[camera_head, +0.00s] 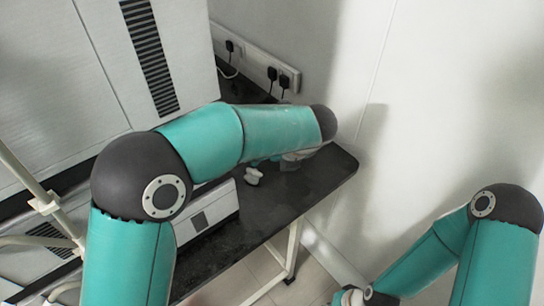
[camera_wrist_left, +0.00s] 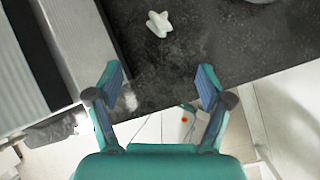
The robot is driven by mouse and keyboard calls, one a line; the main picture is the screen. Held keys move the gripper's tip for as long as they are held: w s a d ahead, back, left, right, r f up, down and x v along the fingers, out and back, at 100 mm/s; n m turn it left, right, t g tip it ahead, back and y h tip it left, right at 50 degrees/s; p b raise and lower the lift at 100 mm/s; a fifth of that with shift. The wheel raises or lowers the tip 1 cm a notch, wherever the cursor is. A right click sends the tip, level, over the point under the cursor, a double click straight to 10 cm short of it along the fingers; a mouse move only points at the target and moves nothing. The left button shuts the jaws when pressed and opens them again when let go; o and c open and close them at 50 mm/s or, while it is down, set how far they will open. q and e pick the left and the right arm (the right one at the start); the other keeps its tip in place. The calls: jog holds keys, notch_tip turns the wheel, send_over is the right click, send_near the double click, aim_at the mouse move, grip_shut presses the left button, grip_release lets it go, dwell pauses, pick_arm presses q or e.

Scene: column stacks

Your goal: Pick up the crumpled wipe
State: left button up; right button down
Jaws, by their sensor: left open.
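The crumpled wipe (camera_wrist_left: 159,24) is a small white, lumpy piece lying on the dark worktop (camera_wrist_left: 235,45), near the top of the left wrist view. A small white piece (camera_head: 253,176) that looks like it lies below my left forearm in the head view. My left gripper (camera_wrist_left: 160,80) is open and empty; its two teal and grey fingers are spread apart. The wipe lies beyond the fingertips, about midway between them and not touched. In the head view my left arm hides most of this gripper.
A pale boxy instrument (camera_head: 207,216) stands on the worktop left of the wipe. A rounded grey-white object (camera_wrist_left: 262,1) is cut off at the top edge of the wrist view. The worktop's front edge runs beneath the fingers. A white wall with sockets (camera_head: 270,68) closes the back.

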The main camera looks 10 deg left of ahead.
aim_at(255, 174)
pick_arm(q)
jog(key=x, duration=1.7)
jog(key=shift+s, duration=0.1)
jog(key=c, duration=1.2)
jog(key=shift+s, duration=0.15)
